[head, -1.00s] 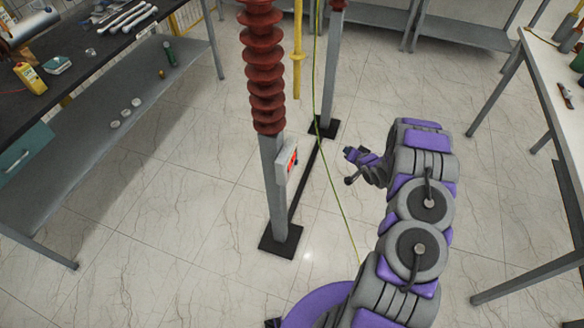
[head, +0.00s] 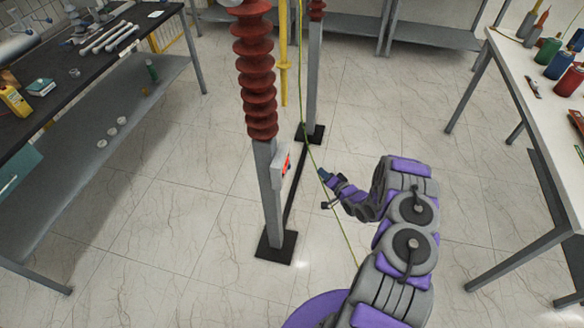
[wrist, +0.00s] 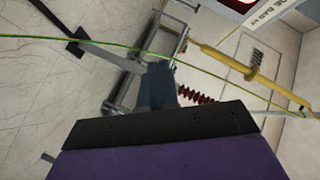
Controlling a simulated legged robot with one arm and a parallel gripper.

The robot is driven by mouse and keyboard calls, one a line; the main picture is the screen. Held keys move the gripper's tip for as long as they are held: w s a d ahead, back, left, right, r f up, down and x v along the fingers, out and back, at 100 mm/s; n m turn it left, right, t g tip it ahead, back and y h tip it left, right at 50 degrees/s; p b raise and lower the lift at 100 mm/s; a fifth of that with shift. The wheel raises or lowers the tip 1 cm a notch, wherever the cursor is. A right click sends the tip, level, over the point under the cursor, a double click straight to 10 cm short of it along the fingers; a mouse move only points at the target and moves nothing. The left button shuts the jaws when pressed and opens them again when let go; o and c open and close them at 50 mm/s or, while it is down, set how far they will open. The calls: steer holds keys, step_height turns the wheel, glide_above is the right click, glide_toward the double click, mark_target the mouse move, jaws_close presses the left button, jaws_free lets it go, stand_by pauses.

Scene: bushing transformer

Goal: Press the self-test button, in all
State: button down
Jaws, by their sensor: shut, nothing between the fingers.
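A small light-grey box (head: 279,170) with a red front (head: 286,163) is fixed to the grey post (head: 269,200) under the red ribbed insulator (head: 257,90). No button can be made out on it in the head view. My gripper (head: 323,174) is to the right of the box, apart from it, with its tip pointing up-left. In the wrist view, my shut, empty fingers (wrist: 158,84) point up the picture. A printed panel with a red part (wrist: 240,7) is cut off by the top edge there, right of the fingers.
A green-yellow cable (head: 334,213) hangs close by my gripper and crosses the wrist view. A yellow pole (head: 284,60) and a second post (head: 314,90) stand behind. Tables stand left (head: 110,70) and right (head: 530,110).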

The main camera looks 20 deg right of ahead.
mark_target(290, 167)
steer(key=w+a+p, duration=0.3)
steer(key=w+a, duration=0.2)
steer(key=a, duration=0.3)
steer(key=shift+p, duration=0.35)
steer(key=shift+d, duration=0.3)
steer(key=shift+a+r, duration=0.1)
steer(key=shift+a, duration=0.1)
stand_by(1.3)
steer(key=shift+w+a, duration=0.15)
steer(key=shift+a, duration=0.2)
steer(key=shift+w+a, duration=0.25)
steer(key=shift+a, duration=0.1)
stand_by(0.8)
steer(key=shift+d, duration=0.1)
stand_by(0.4)
steer(key=shift+s+d, duration=0.5)
steer(key=shift+d, duration=0.1)
